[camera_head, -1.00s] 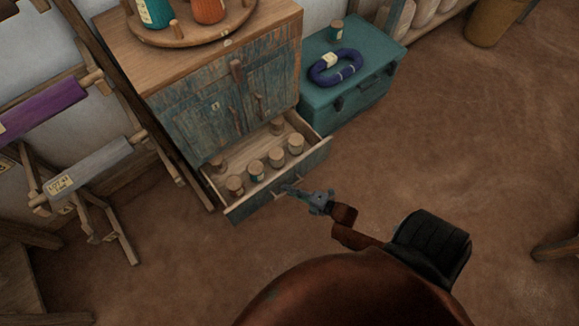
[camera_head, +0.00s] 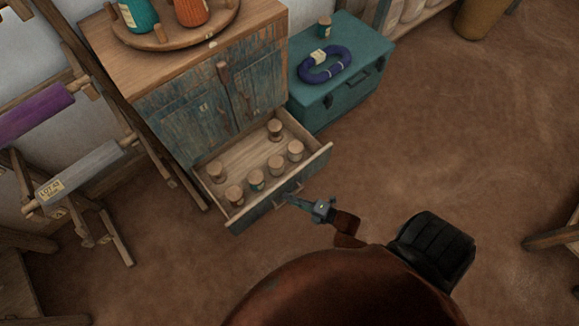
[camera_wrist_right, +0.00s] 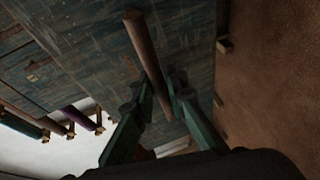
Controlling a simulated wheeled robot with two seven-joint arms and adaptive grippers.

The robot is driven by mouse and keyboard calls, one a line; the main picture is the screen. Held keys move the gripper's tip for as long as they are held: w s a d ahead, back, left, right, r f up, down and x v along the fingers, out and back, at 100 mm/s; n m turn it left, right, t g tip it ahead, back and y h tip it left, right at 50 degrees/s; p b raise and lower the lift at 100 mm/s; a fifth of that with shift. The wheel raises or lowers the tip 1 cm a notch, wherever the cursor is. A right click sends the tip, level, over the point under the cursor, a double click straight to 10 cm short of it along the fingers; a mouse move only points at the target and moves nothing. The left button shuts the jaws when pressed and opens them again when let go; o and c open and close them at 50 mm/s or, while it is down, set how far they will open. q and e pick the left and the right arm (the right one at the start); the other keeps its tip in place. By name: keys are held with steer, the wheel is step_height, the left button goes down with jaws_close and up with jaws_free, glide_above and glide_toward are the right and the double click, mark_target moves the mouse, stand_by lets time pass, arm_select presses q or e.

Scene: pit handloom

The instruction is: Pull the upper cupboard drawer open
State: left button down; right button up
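A drawer (camera_head: 246,161) sticks out from under the doors of the worn blue wooden cupboard (camera_head: 207,108). It is pulled well out, and several wooden-topped jars or spools (camera_head: 256,180) stand inside. My right gripper (camera_head: 291,200) is at the middle of the drawer front. In the right wrist view, its two fingers (camera_wrist_right: 160,98) lie on either side of a round wooden bar handle (camera_wrist_right: 146,50), closed on it. The gripper hides part of the handle in the head view. My left gripper is not in view.
A teal chest (camera_head: 345,95) with a blue coil (camera_head: 326,64) on it stands right of the cupboard. A round tray (camera_head: 187,40) with bottles sits on top. Wooden frames with purple and grey rolls (camera_head: 80,170) stand at left.

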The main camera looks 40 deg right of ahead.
steer(key=shift+o, duration=0.3)
steer(key=v, duration=1.2)
stand_by(0.3)
